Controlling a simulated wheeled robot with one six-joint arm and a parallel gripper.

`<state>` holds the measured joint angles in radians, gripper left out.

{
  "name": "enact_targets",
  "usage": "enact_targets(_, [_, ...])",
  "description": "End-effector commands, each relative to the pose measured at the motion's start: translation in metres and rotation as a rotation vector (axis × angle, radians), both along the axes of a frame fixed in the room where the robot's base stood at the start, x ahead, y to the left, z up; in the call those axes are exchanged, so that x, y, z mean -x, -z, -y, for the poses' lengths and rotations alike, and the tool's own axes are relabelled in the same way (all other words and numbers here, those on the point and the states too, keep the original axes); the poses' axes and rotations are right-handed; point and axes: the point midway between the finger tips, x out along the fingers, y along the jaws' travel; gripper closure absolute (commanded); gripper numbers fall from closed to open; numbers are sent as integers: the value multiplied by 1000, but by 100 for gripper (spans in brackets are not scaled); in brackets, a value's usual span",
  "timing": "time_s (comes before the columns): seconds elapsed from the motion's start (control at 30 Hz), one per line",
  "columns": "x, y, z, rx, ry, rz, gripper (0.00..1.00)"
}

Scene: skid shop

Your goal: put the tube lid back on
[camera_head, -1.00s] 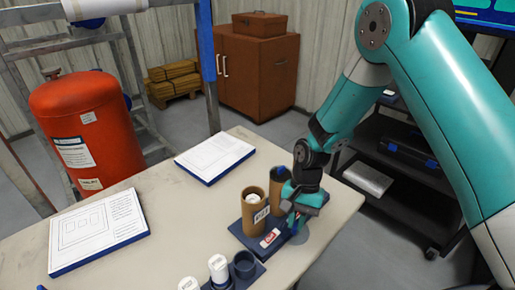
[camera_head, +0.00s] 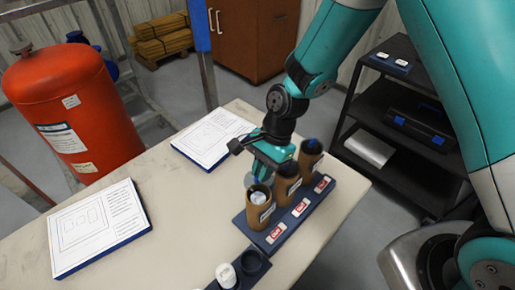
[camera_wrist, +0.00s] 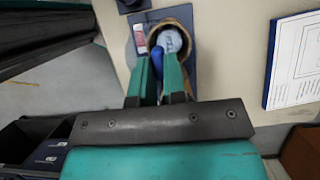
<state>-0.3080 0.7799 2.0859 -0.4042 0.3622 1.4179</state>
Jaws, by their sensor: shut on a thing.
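A dark blue rack (camera_head: 318,212) with red and white labels holds three brown cardboard tubes in a row. The front tube (camera_head: 260,213) is open at the top, with something pale inside. The middle tube (camera_head: 287,187) has a dark top. The far tube (camera_head: 308,160) has a blue top. My gripper (camera_head: 260,176) is beside and just above the front tube. In the wrist view, its teal fingers (camera_wrist: 160,80) are closed on a small blue piece, seemingly the tube lid (camera_wrist: 157,61), at the near rim of an open tube (camera_wrist: 183,22). The fingers partly hide the lid.
A second small holder (camera_head: 252,263) with an empty round socket and a white-capped vial (camera_head: 226,275) stands in front. Two white-topped panels (camera_head: 98,225) (camera_head: 212,138) lie on the table. A black shelf cart (camera_head: 400,110) stands right; a red tank (camera_head: 65,105) stands left.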

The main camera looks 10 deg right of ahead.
Motion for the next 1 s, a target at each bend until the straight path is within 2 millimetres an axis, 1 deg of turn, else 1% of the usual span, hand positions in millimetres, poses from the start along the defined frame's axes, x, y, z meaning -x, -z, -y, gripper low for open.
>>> enact_targets(0.27, [0, 8, 1, 0, 1, 0, 100])
enact_targets(0.47, [0, 25, 2, 0, 2, -1, 100])
enact_targets(0.67, [0, 47, 2, 1, 1, 0, 100])
enact_targets(0.83, [0, 59, 1, 1, -1, 1, 100])
enact_targets(1.0, [0, 64, 1, 1, -1, 1, 100])
